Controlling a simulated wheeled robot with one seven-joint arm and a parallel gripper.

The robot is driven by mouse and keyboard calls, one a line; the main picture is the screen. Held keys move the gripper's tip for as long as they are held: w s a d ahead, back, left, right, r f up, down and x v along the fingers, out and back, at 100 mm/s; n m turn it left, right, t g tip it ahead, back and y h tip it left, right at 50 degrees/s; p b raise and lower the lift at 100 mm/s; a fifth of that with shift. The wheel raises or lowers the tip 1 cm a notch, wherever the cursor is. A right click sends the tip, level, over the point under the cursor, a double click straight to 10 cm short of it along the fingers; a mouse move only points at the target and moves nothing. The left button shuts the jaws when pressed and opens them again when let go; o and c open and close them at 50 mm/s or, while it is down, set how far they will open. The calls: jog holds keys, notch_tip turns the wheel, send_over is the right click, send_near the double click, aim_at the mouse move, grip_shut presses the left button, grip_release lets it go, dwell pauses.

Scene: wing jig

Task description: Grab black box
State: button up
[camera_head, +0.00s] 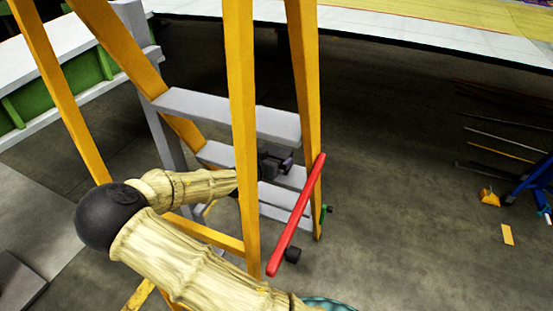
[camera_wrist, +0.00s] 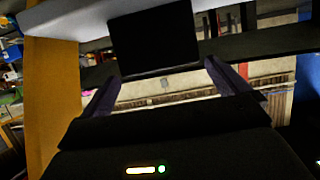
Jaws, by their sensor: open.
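A black box (camera_wrist: 155,42) with a flat dark face shows in the wrist view, in front of a grey step. My gripper (camera_wrist: 163,69) is open, its two dark fingers spread to the left and right of the box's lower edge. I cannot tell whether either finger touches the box, and nothing looks clamped. In the head view my gripper (camera_head: 284,163) is a small dark shape among the ladder's steps. There I cannot tell the box apart from it.
A red bar (camera_head: 297,215) slants beside the gripper. A green-and-white structure (camera_head: 75,75) stands at left. Open floor (camera_head: 400,190) lies to the right.

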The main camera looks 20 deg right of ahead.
aim_at(278, 151)
jog(key=shift+x, duration=1)
jog(key=x, duration=0.5)
jog(key=shift+f+p, duration=0.1)
jog(key=shift+p, duration=0.25)
jog(key=shift+c, duration=0.2)
jog(key=c, duration=0.8)
